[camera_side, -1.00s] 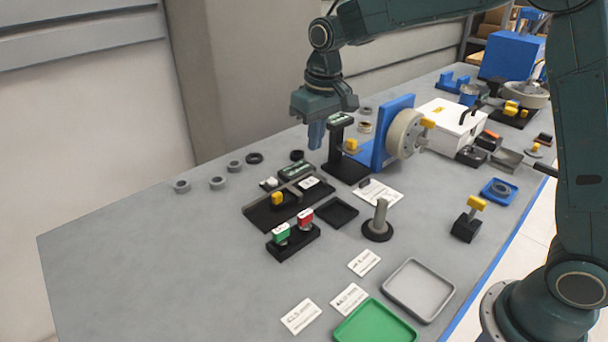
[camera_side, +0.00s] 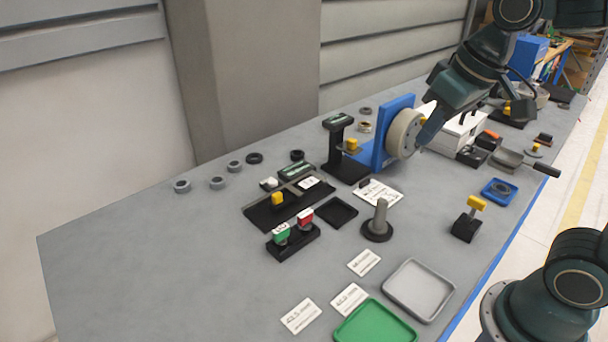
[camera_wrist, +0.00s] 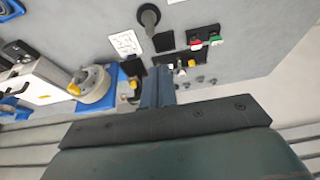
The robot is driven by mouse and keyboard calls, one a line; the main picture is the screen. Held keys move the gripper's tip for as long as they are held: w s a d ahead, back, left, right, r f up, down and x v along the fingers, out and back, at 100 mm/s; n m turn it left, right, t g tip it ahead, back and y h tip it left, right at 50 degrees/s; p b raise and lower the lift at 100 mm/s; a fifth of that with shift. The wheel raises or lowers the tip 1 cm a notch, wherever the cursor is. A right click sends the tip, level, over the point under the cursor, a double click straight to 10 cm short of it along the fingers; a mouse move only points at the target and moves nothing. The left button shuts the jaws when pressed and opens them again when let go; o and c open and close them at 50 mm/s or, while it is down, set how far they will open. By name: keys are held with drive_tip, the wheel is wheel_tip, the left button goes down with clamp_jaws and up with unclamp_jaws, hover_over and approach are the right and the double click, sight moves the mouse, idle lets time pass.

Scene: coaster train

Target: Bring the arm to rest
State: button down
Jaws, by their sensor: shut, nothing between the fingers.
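My gripper (camera_side: 431,128) is in the upper right of the side view, in front of the white box and close to the round grey wheel (camera_side: 402,134) on the blue stand (camera_side: 381,150). From this view I cannot tell how far it is from the wheel. Its fingers are together with nothing between them. In the wrist view the closed fingers (camera_wrist: 158,84) point out over the table, and the wheel (camera_wrist: 97,88) shows to their left. My arm is raised and reaches in from the right edge.
The white box (camera_side: 452,126) stands behind the wheel. A post on a round base (camera_side: 379,213), a button box with green and red buttons (camera_side: 291,245), a grey tray (camera_side: 419,289) and a green tray (camera_side: 375,324) are nearer.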

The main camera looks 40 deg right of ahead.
drive_tip(key=s+f+t, duration=0.1)
drive_tip(key=s+f, duration=0.1)
drive_tip(key=s, duration=0.6)
drive_tip(key=shift+s+d+f, duration=0.25)
drive_tip(key=shift+s+d, duration=0.05)
drive_tip(key=shift+d, duration=0.15)
